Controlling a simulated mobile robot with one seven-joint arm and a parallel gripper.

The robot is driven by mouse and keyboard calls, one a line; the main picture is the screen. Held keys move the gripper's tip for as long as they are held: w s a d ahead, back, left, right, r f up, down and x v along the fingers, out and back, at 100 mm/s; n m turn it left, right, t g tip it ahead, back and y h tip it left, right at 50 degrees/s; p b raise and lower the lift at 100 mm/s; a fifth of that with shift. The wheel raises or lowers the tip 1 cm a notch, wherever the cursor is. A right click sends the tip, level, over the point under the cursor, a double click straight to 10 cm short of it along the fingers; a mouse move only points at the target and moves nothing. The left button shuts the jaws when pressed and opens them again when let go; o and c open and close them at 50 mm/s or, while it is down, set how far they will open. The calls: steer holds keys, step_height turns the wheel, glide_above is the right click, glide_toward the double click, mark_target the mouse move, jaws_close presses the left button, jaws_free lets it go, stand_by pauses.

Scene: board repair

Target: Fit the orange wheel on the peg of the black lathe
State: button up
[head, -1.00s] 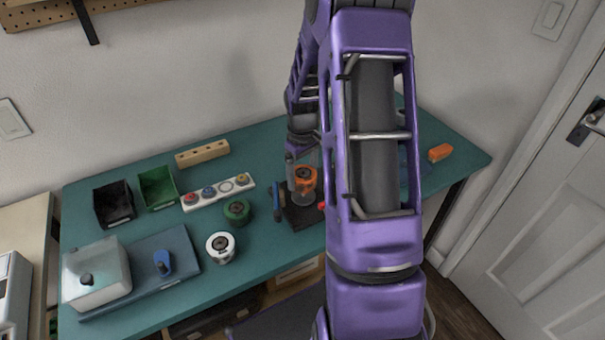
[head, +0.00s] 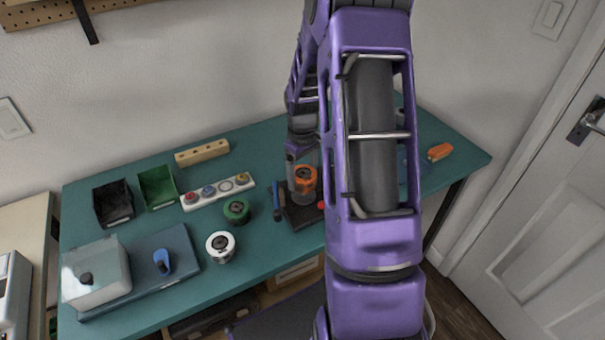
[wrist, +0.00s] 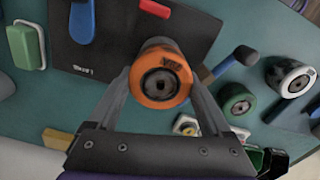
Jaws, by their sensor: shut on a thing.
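The orange wheel (head: 305,175) is held over the black lathe (head: 306,223), whose dark base lies on the bench. In the wrist view the wheel (wrist: 165,72) faces me with its dark centre showing. My gripper (wrist: 160,82) has one finger on each side of the wheel and is shut on it. In the head view my gripper (head: 298,164) is partly hidden behind my arm. The lathe's black base (wrist: 85,45) also shows in the wrist view, behind the wheel. The peg is hidden, so I cannot tell whether the wheel is around it.
A green wheel (head: 236,211) and a white wheel (head: 220,246) stand further left. A white strip (head: 216,193) holds several coloured pieces. An orange object (head: 440,151) lies at the bench's right end.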

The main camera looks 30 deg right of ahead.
steer(key=shift+f+b, duration=1.25)
steer(key=shift+f, duration=0.65)
stand_by(1.4)
steer(key=o, duration=1.3)
steer(key=shift+r, duration=0.15)
steer(key=shift+r+p, duration=2.5)
steer(key=shift+r, duration=0.9)
